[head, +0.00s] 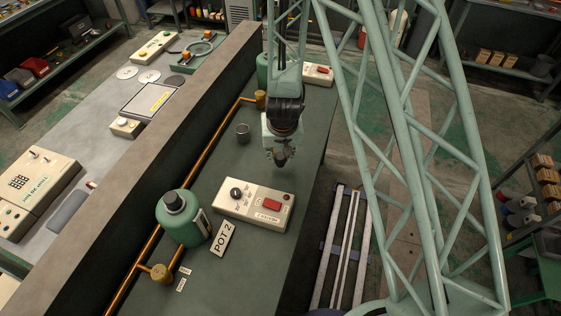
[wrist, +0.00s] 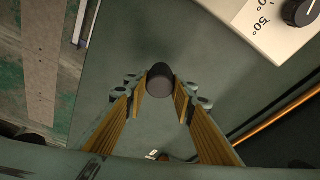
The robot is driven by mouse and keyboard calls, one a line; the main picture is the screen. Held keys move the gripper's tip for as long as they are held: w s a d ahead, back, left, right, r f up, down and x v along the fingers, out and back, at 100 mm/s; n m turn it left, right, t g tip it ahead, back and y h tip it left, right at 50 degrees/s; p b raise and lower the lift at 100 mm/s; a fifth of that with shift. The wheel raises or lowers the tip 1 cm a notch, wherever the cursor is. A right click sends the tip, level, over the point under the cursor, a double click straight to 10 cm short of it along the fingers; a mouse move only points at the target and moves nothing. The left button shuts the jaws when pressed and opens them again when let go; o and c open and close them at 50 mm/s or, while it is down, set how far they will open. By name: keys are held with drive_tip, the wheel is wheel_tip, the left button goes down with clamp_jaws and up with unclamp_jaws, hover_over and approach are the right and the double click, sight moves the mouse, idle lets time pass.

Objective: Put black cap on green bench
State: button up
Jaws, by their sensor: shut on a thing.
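The black cap (wrist: 160,77) is between the fingertips of my gripper (wrist: 160,92) in the wrist view, and the jaws are shut on it. In the head view my gripper (head: 281,158) hangs over the green bench (head: 240,278), just beyond the white control box. The cap is small and dark there, hard to tell from the fingers. The bench's green surface (wrist: 115,65) also fills the middle of the wrist view. I cannot tell how high the cap is above it.
The white control box (head: 253,205) stands in front of my gripper. A copper pipe (head: 192,178) runs along the bench's left side.

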sight(281, 161)
drive_tip(key=shift+f, duration=0.1)
drive_tip(key=shift+f, duration=1.65)
drive_tip(key=shift+f+b, duration=0.15)
drive_tip(key=shift+b, duration=0.15)
drive_tip(key=o, duration=0.8)
drive_tip(key=shift+o, duration=0.2)
drive_tip(key=shift+r, duration=0.25)
drive_tip(key=shift+p+v, duration=0.45)
drive_tip(key=shift+v, duration=2.05)
drive_tip(key=p+v, duration=0.1)
drive_tip(key=v, duration=0.6)
drive_tip(key=shift+p, duration=0.4)
